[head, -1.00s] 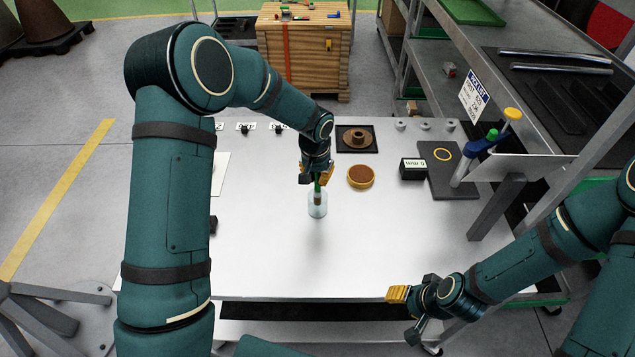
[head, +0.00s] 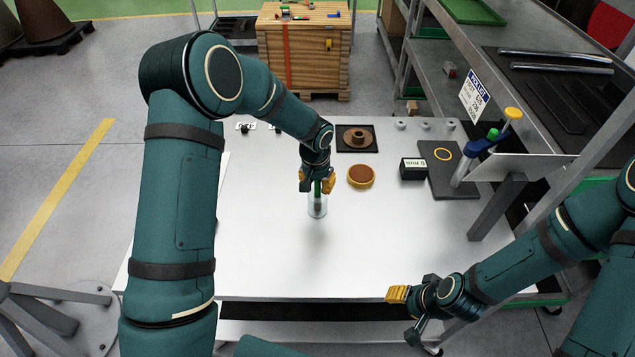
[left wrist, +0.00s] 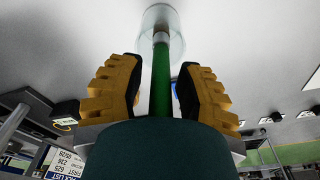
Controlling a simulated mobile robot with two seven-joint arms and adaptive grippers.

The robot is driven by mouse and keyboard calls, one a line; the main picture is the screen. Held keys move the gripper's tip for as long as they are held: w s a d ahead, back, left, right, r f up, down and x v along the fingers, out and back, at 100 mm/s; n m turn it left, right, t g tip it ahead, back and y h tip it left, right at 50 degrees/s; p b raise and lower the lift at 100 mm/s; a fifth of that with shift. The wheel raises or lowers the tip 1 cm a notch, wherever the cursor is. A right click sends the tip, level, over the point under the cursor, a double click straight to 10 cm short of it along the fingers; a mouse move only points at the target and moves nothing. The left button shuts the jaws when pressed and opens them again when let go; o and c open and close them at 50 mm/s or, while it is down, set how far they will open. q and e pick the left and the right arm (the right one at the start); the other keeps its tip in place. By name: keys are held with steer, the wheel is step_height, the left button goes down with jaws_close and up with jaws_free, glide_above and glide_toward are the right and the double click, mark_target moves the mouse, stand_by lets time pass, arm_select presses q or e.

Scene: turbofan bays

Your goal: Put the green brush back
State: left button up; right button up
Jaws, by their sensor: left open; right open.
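The green brush (head: 317,189) stands upright in a clear jar (head: 317,211) on the white table. In the left wrist view its green handle (left wrist: 161,80) runs into the clear jar (left wrist: 150,18). My left gripper (head: 316,184) is open, with one yellow finger on each side of the handle. The left wrist view shows gaps between both fingers and the handle. The brush's lower end shows only faintly through the jar. My right gripper (head: 405,314) is open and empty at the table's front edge.
A round brown-topped yellow tin (head: 361,176) stands right of the jar, and a black tray with a brown flanged part (head: 357,138) lies behind it. A black box (head: 413,169) and a holder with coloured-capped tools (head: 476,155) are further right. The table's front middle is clear.

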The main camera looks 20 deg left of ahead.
arm_select(q)
step_height(320, 180, up, 12)
steer(key=s, duration=0.1)
steer(key=s+d+f+h, duration=0.1)
steer(key=s+d+f, duration=0.1)
steer(key=s+f, duration=0.3)
steer(key=s+d+f+n+h, duration=0.1)
steer(key=s+d+f, duration=0.1)
steer(key=s+f, duration=0.3)
steer(key=s+d+f+n+h, duration=0.1)
steer(key=s+d+f+h, duration=0.1)
steer(key=s+f, duration=0.3)
steer(key=shift+s+d+f, duration=0.1)
steer(key=shift+f, duration=0.55)
steer(key=shift+s+d+f, duration=0.1)
steer(key=shift+f, duration=0.55)
steer(key=shift+n+t, duration=0.5)
steer(key=shift+n, duration=0.4)
steer(key=s, duration=0.2)
steer(key=s+f, duration=0.2)
steer(key=s, duration=0.1)
steer(key=shift+s+f, duration=0.15)
steer(key=shift+s, duration=0.45)
steer(key=shift+f, duration=0.1)
